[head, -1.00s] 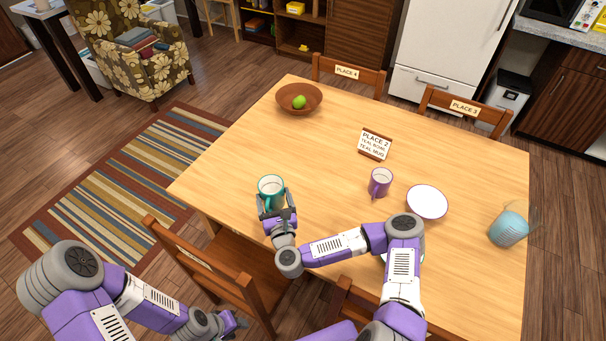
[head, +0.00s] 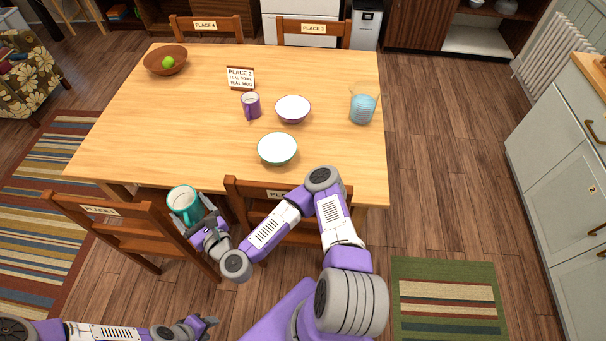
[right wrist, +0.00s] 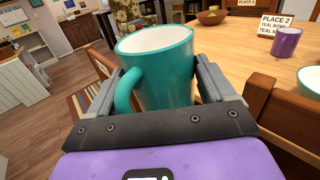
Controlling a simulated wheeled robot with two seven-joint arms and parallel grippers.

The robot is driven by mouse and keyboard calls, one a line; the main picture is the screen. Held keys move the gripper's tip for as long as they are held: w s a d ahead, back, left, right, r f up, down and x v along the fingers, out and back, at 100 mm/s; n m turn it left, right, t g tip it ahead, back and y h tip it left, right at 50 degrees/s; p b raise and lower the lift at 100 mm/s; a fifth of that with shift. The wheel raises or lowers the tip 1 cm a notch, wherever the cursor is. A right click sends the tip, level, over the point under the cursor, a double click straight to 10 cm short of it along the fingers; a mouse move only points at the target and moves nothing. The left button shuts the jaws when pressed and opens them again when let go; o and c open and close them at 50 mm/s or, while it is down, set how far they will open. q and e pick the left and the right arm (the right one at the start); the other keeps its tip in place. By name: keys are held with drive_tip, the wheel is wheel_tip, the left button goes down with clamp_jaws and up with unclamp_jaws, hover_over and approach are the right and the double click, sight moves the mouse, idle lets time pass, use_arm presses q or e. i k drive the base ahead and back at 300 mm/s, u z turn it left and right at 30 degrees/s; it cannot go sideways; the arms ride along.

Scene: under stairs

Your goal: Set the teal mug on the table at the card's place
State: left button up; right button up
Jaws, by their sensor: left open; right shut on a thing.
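The card (head: 240,78) stands on the table and reads "PLACE 2, teal bowl, teal mug". The near right chair's label (head: 281,194) begins "PLACE"; its number is unclear. A teal-rimmed bowl (head: 277,150) is on the table (head: 130,130) in front of that chair. My left gripper (head: 211,322) is open and empty, low at the bottom.
A purple mug (head: 250,106), a purple-rimmed bowl (head: 293,110) and a blue pitcher (head: 362,108) stand on the table. A brown bowl (head: 165,61) holds a green fruit. The near left chair (head: 130,235) stands close to the held mug. Table surface left of the teal-rimmed bowl is clear.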

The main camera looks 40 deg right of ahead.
sight(331, 158)
drive_tip(key=u, duration=1.9)
drive_tip(key=k, duration=2.7)
drive_tip(key=z, duration=1.75)
drive_tip(key=i, duration=1)
